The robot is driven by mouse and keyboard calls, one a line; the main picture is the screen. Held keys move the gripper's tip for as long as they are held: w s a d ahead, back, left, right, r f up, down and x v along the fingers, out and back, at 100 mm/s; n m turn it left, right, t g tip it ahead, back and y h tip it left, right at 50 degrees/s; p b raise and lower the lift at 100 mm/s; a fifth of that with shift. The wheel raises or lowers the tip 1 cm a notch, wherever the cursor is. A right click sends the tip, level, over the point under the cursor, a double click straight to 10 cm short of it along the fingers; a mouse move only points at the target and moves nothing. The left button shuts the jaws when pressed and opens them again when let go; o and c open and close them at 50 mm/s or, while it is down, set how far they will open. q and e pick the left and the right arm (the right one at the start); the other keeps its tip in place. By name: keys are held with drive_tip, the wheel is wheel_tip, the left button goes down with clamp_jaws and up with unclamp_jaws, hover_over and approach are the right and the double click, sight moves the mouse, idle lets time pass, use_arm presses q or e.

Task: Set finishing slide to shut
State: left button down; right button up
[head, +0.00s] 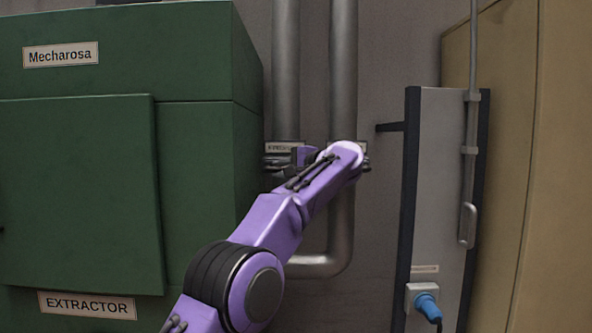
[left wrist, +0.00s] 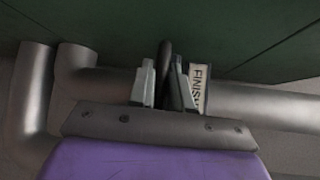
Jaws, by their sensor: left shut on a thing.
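The finishing slide's label (head: 284,147) shows in the head view on the left grey pipe, beside the green extractor. In the left wrist view the label (left wrist: 198,90) reads "FINISH", partly cut off by a finger. My left gripper (head: 287,160) reaches in front of that pipe, with my purple arm covering part of it. In the left wrist view my left gripper (left wrist: 163,88) is shut on a dark upright handle (left wrist: 165,60) standing between its two grey fingers. I cannot tell how far the slide is in or out. My right gripper is not in view.
A green extractor cabinet (head: 80,200) stands close on the left. A second grey pipe (head: 343,80) runs beside the first. A grey panel (head: 438,180) with a blue plug (head: 427,303) and a tan cabinet (head: 560,170) stand on the right. Bare wall lies between pipes and panel.

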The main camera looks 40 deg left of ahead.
use_arm(q)
drive_tip(key=c, duration=1.2)
unclamp_jaws()
drive_tip(key=shift+a+r, duration=0.15)
drive_tip(key=shift+o, duration=0.2)
drive_tip(key=shift+w+a, duration=0.15)
drive_tip(key=d+r+b, duration=0.1)
drive_tip(key=d, duration=0.9)
drive_tip(key=shift+s+d+r+b, duration=0.15)
drive_tip(key=shift+s+d+b, duration=0.05)
drive_tip(key=shift+s+b, duration=0.15)
